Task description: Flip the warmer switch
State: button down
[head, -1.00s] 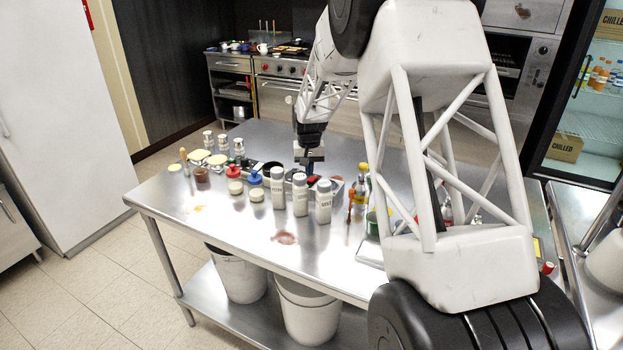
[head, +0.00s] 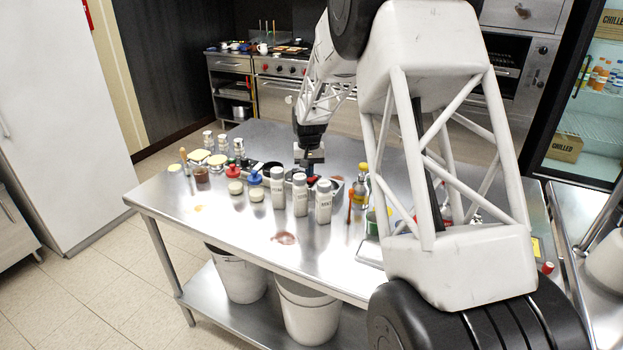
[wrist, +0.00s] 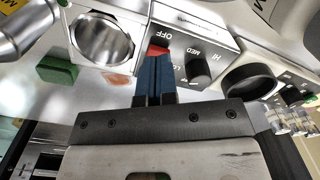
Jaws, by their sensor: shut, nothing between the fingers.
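The warmer (wrist: 205,35) is a grey metal box in the wrist view, with OFF, LO, MED and HI lettering and a black knob (wrist: 198,69). In the head view my gripper (head: 309,165) is low over the steel table, behind the white bottles, which partly hide the warmer.
Several white shaker bottles (head: 300,195) stand in front of my gripper. Sauce jars (head: 235,185) stand to the left and a yellow-capped bottle (head: 361,187) to the right. The wrist view shows a round metal well (wrist: 100,40) and a green block (wrist: 57,70). The table's front left (head: 220,220) is mostly clear.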

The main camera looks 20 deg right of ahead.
aim_at(309, 181)
jog(key=shift+f, duration=1.1)
dwell(0.9)
jog(key=shift+r, duration=3.55)
jog(key=shift+s+r, duration=0.1)
